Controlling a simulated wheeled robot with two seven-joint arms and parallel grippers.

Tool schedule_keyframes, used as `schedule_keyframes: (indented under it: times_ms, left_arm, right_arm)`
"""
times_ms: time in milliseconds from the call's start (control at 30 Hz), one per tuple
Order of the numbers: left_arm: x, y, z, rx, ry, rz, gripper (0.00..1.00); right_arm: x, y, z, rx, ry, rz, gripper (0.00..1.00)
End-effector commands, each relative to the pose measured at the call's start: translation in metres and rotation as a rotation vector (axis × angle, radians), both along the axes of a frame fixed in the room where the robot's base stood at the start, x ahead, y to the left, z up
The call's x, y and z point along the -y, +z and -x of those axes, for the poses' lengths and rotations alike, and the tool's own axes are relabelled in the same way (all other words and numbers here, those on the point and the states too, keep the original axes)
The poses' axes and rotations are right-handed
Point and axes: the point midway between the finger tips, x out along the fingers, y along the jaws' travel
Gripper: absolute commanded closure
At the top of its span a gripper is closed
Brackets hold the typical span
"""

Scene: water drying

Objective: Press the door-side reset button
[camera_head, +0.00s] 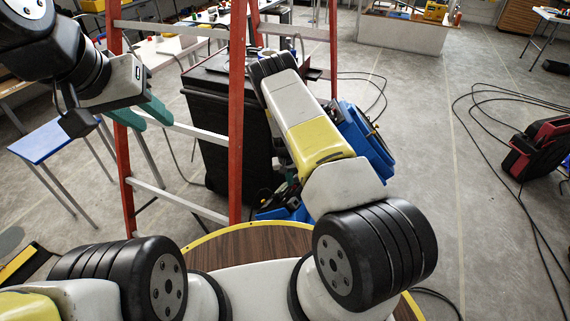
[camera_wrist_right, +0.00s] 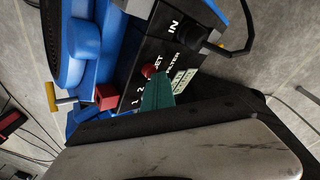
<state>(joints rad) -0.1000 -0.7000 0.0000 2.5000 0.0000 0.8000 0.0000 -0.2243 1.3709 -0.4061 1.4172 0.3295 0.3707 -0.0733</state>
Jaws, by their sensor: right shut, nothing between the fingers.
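In the right wrist view, a blue machine (camera_wrist_right: 82,40) has a black panel with a round red button (camera_wrist_right: 149,71) beside lettering ending in "SET". My right gripper (camera_wrist_right: 157,92) shows green fingertips, shut and empty, right at that button; I cannot tell whether they touch it. In the head view the blue machine (camera_head: 364,140) stands behind my right forearm, and its panel and my right gripper are hidden. My left gripper (camera_head: 143,114), with teal fingers apart and empty, hangs by the ladder at upper left.
A red ladder (camera_head: 236,110) and a black bin (camera_head: 215,125) stand left of my right arm.

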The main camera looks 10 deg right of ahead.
Motion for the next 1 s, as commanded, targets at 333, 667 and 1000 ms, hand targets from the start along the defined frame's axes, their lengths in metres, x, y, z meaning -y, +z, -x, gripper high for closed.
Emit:
schedule_keyframes:
  times_ms: [333,667,1000]
  left_arm:
    - [0.0,0.0,0.0,0.0,0.0,0.0,0.64]
    - [0.0,0.0,0.0,0.0,0.0,0.0,0.64]
    - [0.0,0.0,0.0,0.0,0.0,0.0,0.64]
  right_arm:
    - [-0.001,0.0,0.0,-0.003,0.0,0.001,1.0]
    - [-0.009,0.011,-0.008,-0.002,0.001,0.001,1.0]
    - [-0.011,0.013,-0.009,-0.001,0.001,0.0,1.0]
